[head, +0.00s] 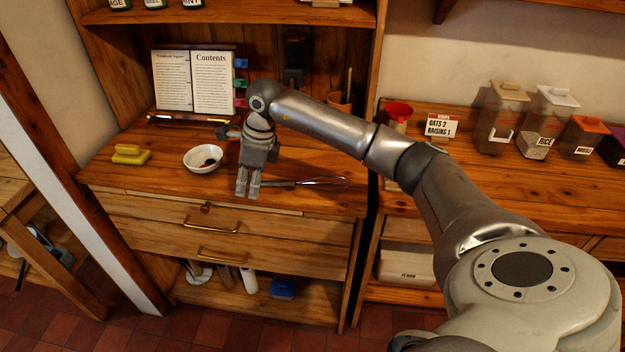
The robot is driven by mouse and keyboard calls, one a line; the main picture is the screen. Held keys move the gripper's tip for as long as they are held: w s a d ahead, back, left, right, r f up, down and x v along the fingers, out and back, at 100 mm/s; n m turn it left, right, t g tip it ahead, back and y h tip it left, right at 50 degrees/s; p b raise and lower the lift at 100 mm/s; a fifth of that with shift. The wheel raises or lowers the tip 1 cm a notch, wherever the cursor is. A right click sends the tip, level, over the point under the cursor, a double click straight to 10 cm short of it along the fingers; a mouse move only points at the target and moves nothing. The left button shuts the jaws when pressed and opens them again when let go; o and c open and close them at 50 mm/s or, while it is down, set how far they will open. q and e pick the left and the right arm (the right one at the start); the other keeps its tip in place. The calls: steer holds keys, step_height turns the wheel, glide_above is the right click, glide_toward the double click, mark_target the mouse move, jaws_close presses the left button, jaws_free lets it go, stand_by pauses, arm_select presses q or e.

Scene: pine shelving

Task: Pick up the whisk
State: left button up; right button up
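The whisk (318,182) lies on the wooden counter (325,205), its wire loops pointing right and its handle pointing left toward my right gripper. My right gripper (247,194) points down at the counter's front part, at the handle end of the whisk. Its two fingers look close together, with at most a narrow gap. I cannot tell whether they touch the handle, as the handle's left end is hidden behind or between them. My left gripper is not in view.
A white bowl (203,159) with something dark in it stands left of the gripper. A yellow block (131,154) lies farther left. An open book (194,82) stands at the back. A utensil pot (341,103) and labelled containers (548,122) stand to the right.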

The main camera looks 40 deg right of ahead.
steer(key=d+r+h, duration=0.4)
steer(key=d+r, duration=0.1)
steer(key=d, duration=0.4)
steer(key=p, duration=0.1)
glide_above(285, 181)
steer(key=f, duration=0.3)
steer(key=s+f, duration=0.1)
steer(key=f, duration=0.1)
steer(key=shift+a, duration=0.3)
steer(key=shift+w+f+p, duration=0.1)
steer(key=shift+f+p, duration=0.3)
steer(key=shift+f, duration=0.2)
steer(key=p+x, duration=0.1)
steer(key=x, duration=0.2)
steer(key=shift+a+f, duration=0.1)
steer(key=shift+f, duration=0.25)
steer(key=shift+w+f, duration=0.1)
steer(key=shift+f, duration=0.3)
steer(key=shift+c, duration=0.2)
jaws_close()
